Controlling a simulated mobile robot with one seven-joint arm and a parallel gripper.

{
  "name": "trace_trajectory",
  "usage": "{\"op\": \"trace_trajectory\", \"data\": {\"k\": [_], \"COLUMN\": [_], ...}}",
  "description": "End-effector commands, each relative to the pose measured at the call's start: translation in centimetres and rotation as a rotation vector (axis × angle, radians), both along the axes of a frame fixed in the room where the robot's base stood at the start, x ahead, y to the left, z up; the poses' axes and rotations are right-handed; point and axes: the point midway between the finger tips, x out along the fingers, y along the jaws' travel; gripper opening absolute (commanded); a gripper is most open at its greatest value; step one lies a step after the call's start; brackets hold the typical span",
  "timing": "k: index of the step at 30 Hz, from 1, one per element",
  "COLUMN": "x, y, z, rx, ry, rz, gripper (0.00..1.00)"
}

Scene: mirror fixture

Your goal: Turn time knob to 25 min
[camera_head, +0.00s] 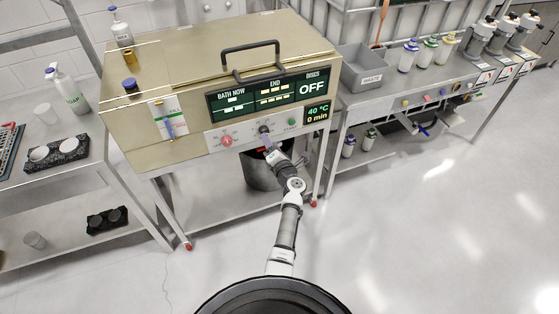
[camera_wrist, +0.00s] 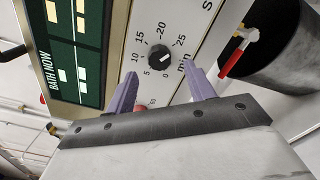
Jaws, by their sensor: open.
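The time knob (camera_wrist: 160,60) is a round black knob with a white mark, on a white panel with a minute scale from 0 to 25 around it. I cannot read the mark's exact direction. My gripper (camera_wrist: 163,72) is open, its two purple fingers pointing at the panel on either side of the knob's near side. No contact with the knob is visible. In the head view my gripper (camera_head: 267,143) is just below the time knob (camera_head: 264,129). The display (camera_head: 317,112) reads 40 °C and 0 min, and a panel above it reads OFF.
A red knob (camera_head: 226,141) is left of the time knob and a green button (camera_head: 292,121) is right of it. A dark bin (camera_head: 262,172) stands below the tan bath box (camera_head: 190,75). A grey waste tray (camera_head: 368,70) sits on the right table.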

Motion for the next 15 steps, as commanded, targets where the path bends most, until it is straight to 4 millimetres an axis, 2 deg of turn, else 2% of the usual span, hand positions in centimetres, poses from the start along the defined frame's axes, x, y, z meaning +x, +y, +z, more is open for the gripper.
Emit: {"op": "trace_trajectory", "data": {"k": [1, 6, 12, 15], "x": [-1.2, -4.4, -7.3, -8.2], "y": [-0.3, -1.4, -2.4, -2.6], "z": [-0.1, -0.1, -0.1, -0.1], "rx": [-0.003, -0.004, 0.000, 0.000], "ry": [0.002, 0.002, 0.001, 0.001], "rz": [0.001, 0.001, 0.000, 0.000], "gripper": [0.54, 0.54, 0.54, 0.54]}}
